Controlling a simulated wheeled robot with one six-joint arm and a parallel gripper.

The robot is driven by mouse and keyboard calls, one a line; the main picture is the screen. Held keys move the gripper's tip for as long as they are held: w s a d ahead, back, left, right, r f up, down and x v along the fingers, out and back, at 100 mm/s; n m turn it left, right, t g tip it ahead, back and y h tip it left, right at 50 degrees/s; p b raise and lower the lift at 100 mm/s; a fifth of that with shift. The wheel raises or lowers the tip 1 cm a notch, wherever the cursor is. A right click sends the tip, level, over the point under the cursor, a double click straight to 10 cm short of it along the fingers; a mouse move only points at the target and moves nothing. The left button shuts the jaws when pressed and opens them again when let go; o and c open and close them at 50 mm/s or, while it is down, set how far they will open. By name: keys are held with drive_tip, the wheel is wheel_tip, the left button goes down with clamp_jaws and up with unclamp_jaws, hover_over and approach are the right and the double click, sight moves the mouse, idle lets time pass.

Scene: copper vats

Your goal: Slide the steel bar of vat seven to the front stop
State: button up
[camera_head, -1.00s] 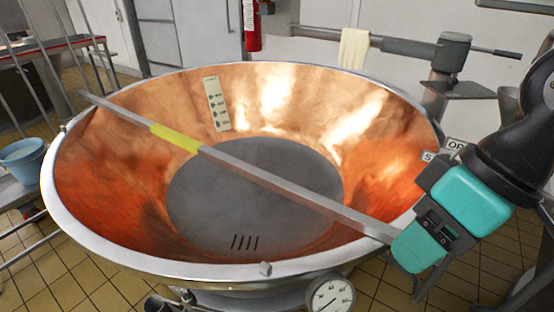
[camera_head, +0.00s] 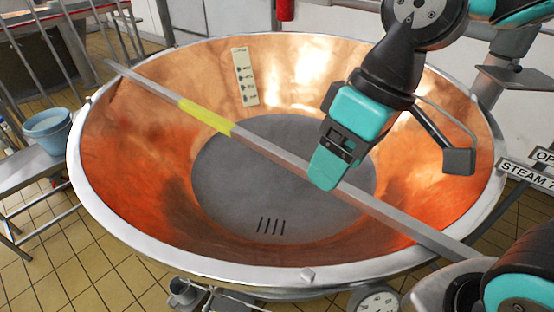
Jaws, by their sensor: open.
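The copper vat (camera_head: 130,150) with its steel rim fills the middle of the view. The steel bar (camera_head: 390,213) lies across it from the far left rim to the near right, with a yellow band (camera_head: 207,116) left of its middle. A small steel nub (camera_head: 308,275) sits on the front rim; I cannot tell if it is the front stop. My gripper (camera_head: 326,180) is open over the bar, right of the yellow band. Its teal fingers hide a short stretch of bar. I cannot tell if they touch or straddle it. My arm hides part of the right far rim.
A sign reading STEAM 7 (camera_head: 528,175) stands at the right. A round gauge (camera_head: 378,300) is below the front rim. A blue bucket (camera_head: 48,132) stands on a bench at the left. A marked plate (camera_head: 244,76) is on the vat's inner far wall.

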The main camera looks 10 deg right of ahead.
drive_tip(key=w+d+f+h, duration=0.2)
drive_tip(key=w+f, duration=0.1)
drive_tip(key=w, duration=1.4)
drive_tip(key=h, duration=0.2)
hover_over(297, 162)
wheel_tip(297, 162, down, 10)
drive_tip(key=f, duration=0.8)
drive_tip(key=f+p, duration=0.1)
drive_tip(key=f, duration=0.8)
drive_tip(key=shift+w+d+p, duration=0.1)
drive_tip(key=shift+d+p, duration=0.1)
drive_tip(key=shift+p, duration=0.1)
drive_tip(key=shift+f, duration=0.35)
drive_tip(key=shift+c, duration=0.5)
drive_tip(key=c, duration=1.1)
drive_tip(key=shift+a, duration=0.1)
